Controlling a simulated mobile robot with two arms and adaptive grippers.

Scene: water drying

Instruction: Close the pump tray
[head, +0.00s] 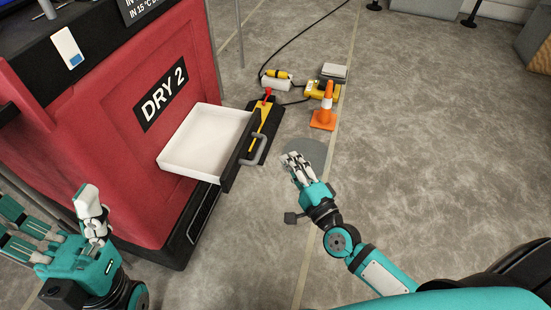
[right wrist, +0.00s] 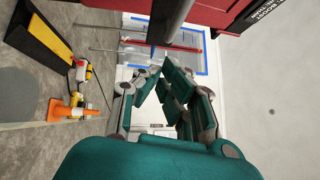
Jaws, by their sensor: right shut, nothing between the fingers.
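The pump tray (head: 205,143) is a white, empty, shallow drawer. It stands pulled out from the red machine marked DRY 2 (head: 130,95). Its black front panel (head: 240,158) carries a grey handle (head: 257,149). My right gripper (head: 295,160) is shut and empty, to the right of the handle and apart from it in the head view. Its teal fingers also show in the right wrist view (right wrist: 165,90). My left gripper (head: 62,208) is open and empty at the lower left, in front of the machine. Its farthest fingers are cut off by the picture edge.
Behind the tray, a black and yellow pedal-like unit with a red lever (head: 266,97) stands on the floor. An orange cone (head: 324,112), yellow devices (head: 315,89) and a black cable lie beyond. The grey floor (head: 430,130) to the right is clear.

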